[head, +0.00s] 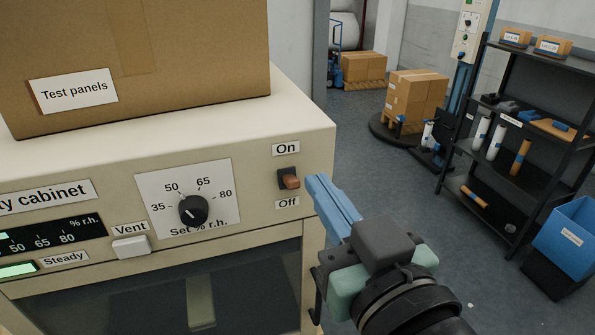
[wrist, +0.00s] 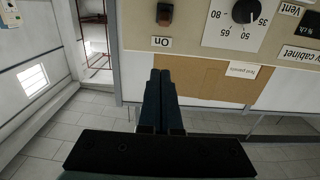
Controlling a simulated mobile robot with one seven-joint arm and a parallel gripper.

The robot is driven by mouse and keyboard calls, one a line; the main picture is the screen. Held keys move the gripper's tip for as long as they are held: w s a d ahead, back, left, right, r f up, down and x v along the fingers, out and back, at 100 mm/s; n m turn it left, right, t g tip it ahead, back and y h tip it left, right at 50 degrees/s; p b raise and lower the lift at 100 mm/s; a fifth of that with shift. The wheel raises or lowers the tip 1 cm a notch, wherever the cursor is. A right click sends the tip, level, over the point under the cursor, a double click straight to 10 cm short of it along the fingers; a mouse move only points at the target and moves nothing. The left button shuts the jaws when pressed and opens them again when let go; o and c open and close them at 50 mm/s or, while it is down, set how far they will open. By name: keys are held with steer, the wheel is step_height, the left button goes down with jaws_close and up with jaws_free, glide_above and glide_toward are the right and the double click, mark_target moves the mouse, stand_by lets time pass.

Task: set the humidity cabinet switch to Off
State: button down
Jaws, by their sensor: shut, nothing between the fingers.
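The humidity cabinet (head: 120,155) is a cream box with a dark window below its panel. Its switch (head: 289,179) sits at the panel's right end, a brown lever in a dark housing, with the On label (head: 286,149) above and the Off label (head: 287,202) below. I cannot tell for sure which way the lever is set. My gripper (head: 316,182) is shut and empty, its blue fingers just right of the switch in the head view, apparently apart from it. The upside-down wrist view also shows the switch (wrist: 165,14), beyond the shut fingertips (wrist: 161,72).
A round knob (head: 193,210) and a white Vent button (head: 131,247) are left of the switch. A cardboard box (head: 190,55) labelled Test panels stands on the cabinet. A dark shelf (head: 520,130) and a blue bin (head: 568,235) are at right. Floor between is open.

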mark_target(286, 133)
steer(key=p+x, duration=0.4)
steer(key=x, duration=0.5)
steer(key=shift+w+a+r, duration=0.15)
steer(key=shift+w, duration=0.15)
steer(key=f, duration=0.3)
steer(key=shift+s+p, duration=0.25)
steer(key=shift+p, duration=0.15)
steer(key=shift+s+f, duration=0.25)
steer(key=shift+f, duration=0.35)
steer(key=shift+f+b, duration=0.2)
steer(key=shift+b, duration=0.15)
